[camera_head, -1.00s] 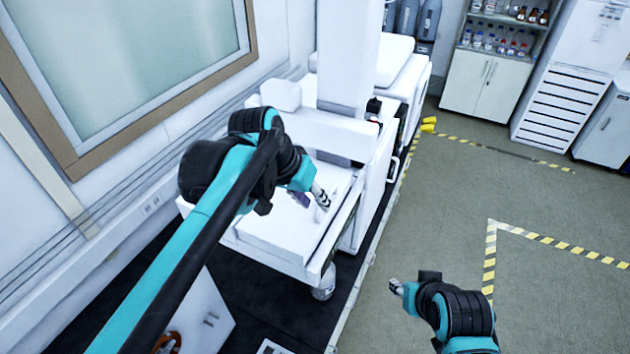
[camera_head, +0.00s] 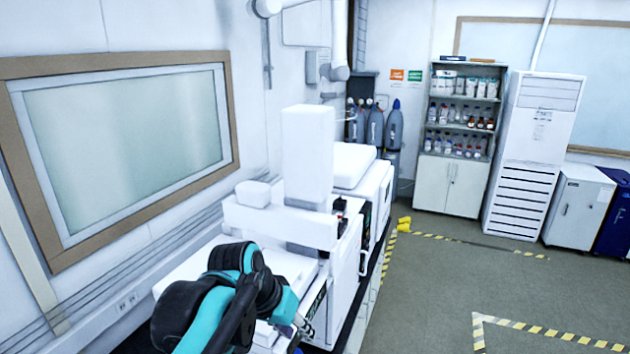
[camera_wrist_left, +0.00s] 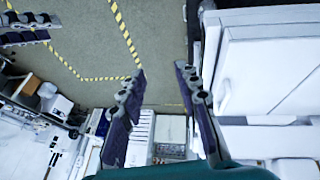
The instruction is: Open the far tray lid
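A white instrument stack (camera_head: 308,165) stands along the left wall, with a low white surface (camera_head: 190,270) at its near end. I cannot make out which part is the far tray lid. My left gripper (camera_head: 303,328) is at the near right side of this stack, partly behind my own arm. In the left wrist view my left gripper (camera_wrist_left: 160,78) has its two fingers apart with nothing between them, beside white panels (camera_wrist_left: 270,75) of the equipment. My right gripper (camera_wrist_left: 30,29) shows at the upper left of that view, its fingers apart and empty; it is outside the head view.
A second white unit (camera_head: 365,190) stands behind the stack, with grey gas cylinders (camera_head: 375,127) beyond. A shelf cabinet (camera_head: 463,140) and a tall white unit (camera_head: 535,150) stand at the back. The floor (camera_head: 430,290) at right is clear, with yellow-black tape.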

